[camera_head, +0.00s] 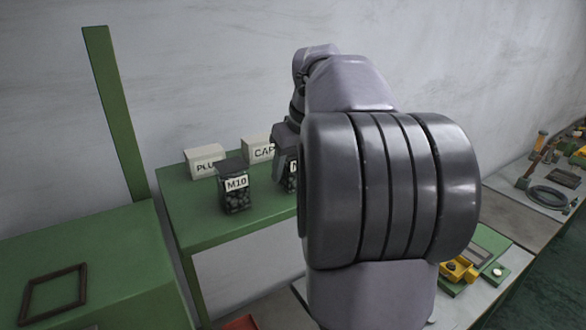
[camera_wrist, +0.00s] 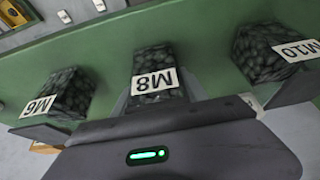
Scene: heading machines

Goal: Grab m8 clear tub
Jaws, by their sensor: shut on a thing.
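The M8 clear tub (camera_wrist: 158,62) is filled with dark pieces and has a white M8 label, upside down in the wrist view. My gripper (camera_wrist: 158,100) is shut on it, with a finger at each side. In the head view, a sliver of a labelled tub (camera_head: 292,180) shows under my gripper (camera_head: 284,150), mostly hidden by my arm; only the start of its label shows. I cannot tell whether the M8 tub touches the green shelf.
The M10 tub (camera_head: 236,198) stands on the green shelf (camera_head: 215,228); it is right of M8 in the wrist view. The M6 tub (camera_wrist: 70,95) is on the left there. Light boxes marked PLU (camera_head: 205,160) and CAP (camera_head: 258,150) stand behind, near the wall.

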